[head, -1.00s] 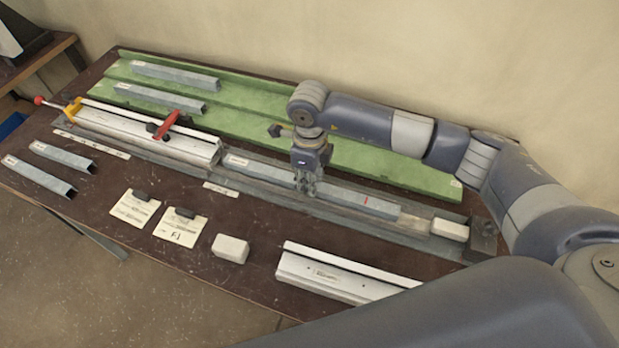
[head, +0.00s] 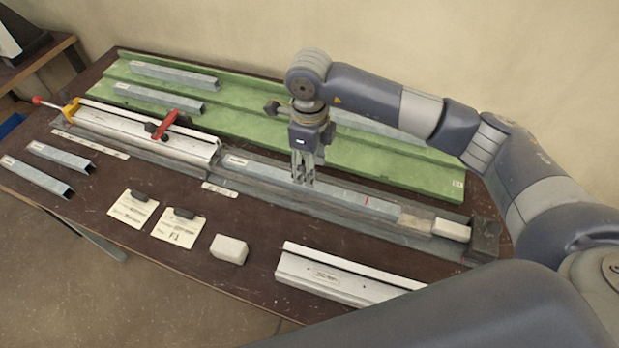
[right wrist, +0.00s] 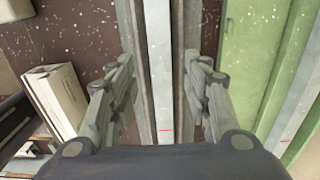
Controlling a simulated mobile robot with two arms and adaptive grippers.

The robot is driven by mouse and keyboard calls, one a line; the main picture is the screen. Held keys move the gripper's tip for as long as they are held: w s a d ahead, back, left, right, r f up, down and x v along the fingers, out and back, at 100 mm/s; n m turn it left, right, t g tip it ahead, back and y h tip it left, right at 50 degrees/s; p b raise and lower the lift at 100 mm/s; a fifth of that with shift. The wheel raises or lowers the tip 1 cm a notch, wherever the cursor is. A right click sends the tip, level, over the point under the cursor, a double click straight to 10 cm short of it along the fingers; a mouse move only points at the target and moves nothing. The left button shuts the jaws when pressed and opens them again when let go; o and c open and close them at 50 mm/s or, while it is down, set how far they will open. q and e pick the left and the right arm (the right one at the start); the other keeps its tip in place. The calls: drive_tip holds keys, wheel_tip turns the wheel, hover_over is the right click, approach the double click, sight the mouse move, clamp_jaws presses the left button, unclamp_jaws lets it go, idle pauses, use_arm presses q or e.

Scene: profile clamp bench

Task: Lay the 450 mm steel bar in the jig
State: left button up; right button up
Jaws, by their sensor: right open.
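A long grey steel bar (head: 345,194) with a red mark lies lengthwise in the channel of the jig (head: 425,243). The bar (right wrist: 161,60) also shows in the right wrist view, running between the channel walls. My right gripper (head: 303,181) is above the bar, pointing down. In the right wrist view its fingers (right wrist: 160,85) are spread, one on each side of the bar, with gaps to it. The gripper hides a small part of the bar in the head view. My left gripper is not in view.
A white profile with a red clamp (head: 166,124) fills the jig's left part. A pale block (head: 450,230) sits at its right end. Several other bars lie on the green rack (head: 240,120) and the table's left. Cards, another block (head: 229,249) and a white profile (head: 340,279) lie in front.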

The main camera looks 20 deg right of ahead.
wheel_tip(320, 180, up, 7)
drive_tip(key=b, duration=0.1)
drive_tip(key=shift+f, duration=0.15)
drive_tip(key=shift+a, duration=0.1)
idle(0.4)
